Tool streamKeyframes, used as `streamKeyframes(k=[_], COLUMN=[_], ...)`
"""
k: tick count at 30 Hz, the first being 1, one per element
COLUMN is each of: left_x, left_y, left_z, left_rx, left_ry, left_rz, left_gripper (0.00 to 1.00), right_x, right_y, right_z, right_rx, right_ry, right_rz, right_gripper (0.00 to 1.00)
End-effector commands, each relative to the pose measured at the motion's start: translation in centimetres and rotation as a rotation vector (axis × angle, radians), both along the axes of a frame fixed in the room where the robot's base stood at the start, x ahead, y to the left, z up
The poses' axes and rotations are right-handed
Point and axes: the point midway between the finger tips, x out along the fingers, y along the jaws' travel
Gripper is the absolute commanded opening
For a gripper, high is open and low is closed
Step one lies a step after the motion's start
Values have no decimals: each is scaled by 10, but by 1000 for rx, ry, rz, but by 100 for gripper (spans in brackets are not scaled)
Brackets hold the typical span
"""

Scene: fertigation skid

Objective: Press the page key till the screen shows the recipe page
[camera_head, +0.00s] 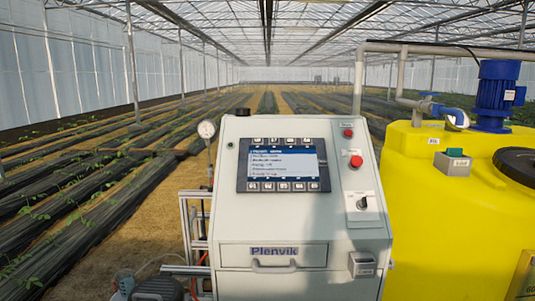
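The control panel (242,170) is set in the sloped face of a white cabinet, straight ahead. Its lit screen (283,164) shows a dark blue header with a highlighted line and several lines of text. The text is too small to read surely, so I cannot tell which page is shown. A row of small keys (283,186) runs below the screen, and another row of keys (274,140) runs above it. The key labels are too small to tell which is the page key. Neither of my grippers is in view.
Right of the panel are a red button (348,133), a red mushroom button (355,161) and a rotary switch (362,203). A drawer handle (274,266) juts out below. A yellow tank (430,220) with a blue motor (497,95) stands right. A pressure gauge (206,130) stands left.

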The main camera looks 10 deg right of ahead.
Motion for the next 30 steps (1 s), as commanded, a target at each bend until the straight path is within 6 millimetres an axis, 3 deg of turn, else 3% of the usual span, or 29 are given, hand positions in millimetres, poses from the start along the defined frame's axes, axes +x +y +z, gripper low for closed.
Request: streamKeyframes(k=[8, 12, 30], left_x=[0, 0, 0], left_y=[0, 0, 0], left_z=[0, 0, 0], left_rx=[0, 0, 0], left_ry=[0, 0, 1], left_rz=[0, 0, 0], left_gripper=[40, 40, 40], right_x=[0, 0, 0], right_y=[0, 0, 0], right_z=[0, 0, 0], right_rx=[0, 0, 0], right_ry=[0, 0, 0], right_rz=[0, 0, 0], right_gripper=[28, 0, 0])
